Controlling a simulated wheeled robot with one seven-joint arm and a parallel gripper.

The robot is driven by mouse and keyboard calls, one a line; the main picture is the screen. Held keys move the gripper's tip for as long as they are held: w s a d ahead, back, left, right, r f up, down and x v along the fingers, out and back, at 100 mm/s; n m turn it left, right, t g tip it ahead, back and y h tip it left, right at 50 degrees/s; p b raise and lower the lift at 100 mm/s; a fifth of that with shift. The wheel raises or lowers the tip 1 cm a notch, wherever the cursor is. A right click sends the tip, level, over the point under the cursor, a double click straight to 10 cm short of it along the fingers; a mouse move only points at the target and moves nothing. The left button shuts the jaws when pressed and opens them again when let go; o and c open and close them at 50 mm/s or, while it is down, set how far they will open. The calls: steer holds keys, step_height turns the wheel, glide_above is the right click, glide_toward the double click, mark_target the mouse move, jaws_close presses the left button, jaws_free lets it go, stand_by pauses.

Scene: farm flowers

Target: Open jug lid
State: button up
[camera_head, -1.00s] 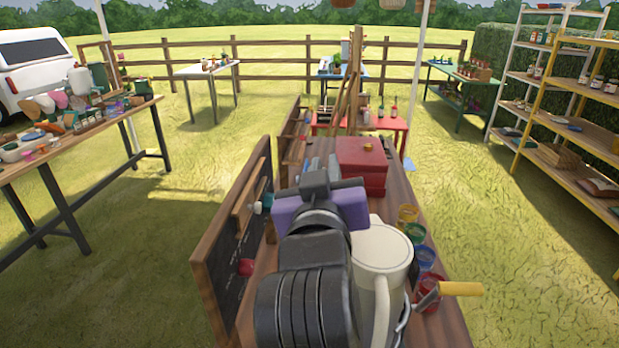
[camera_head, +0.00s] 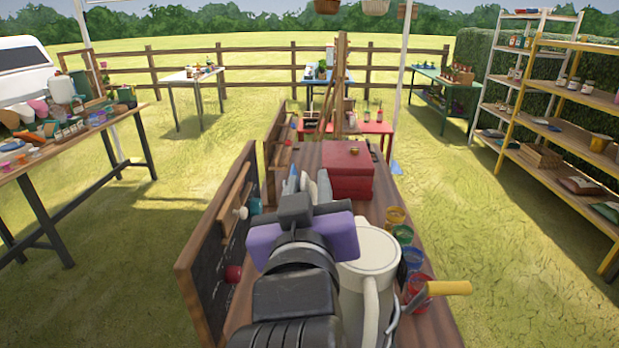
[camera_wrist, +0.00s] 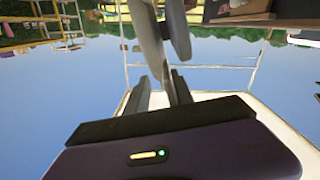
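The cream jug (camera_head: 367,252) stands on the wooden bench, just right of my gripper in the head view. Its top looks flat and covered, and its handle (camera_head: 371,312) faces me. My gripper (camera_head: 301,212), with a purple and black body, is left of the jug at about the height of its top. My arm hides the jug's lower left side. In the wrist view, dark finger parts (camera_wrist: 162,92) rise close together, with grey pieces beyond them. Their opening and any contact with the jug are unclear.
A red box (camera_head: 348,170) stands behind the jug. Several small paint pots (camera_head: 403,234) line the bench's right side, near a yellow-handled tool (camera_head: 448,288). A chalkboard panel (camera_head: 215,255) borders the bench on the left. Yellow shelves (camera_head: 560,130) stand at right, with grass between.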

steer(key=shift+s, duration=1.65)
steer(key=s, duration=0.9)
steer(key=shift+a, duration=0.2)
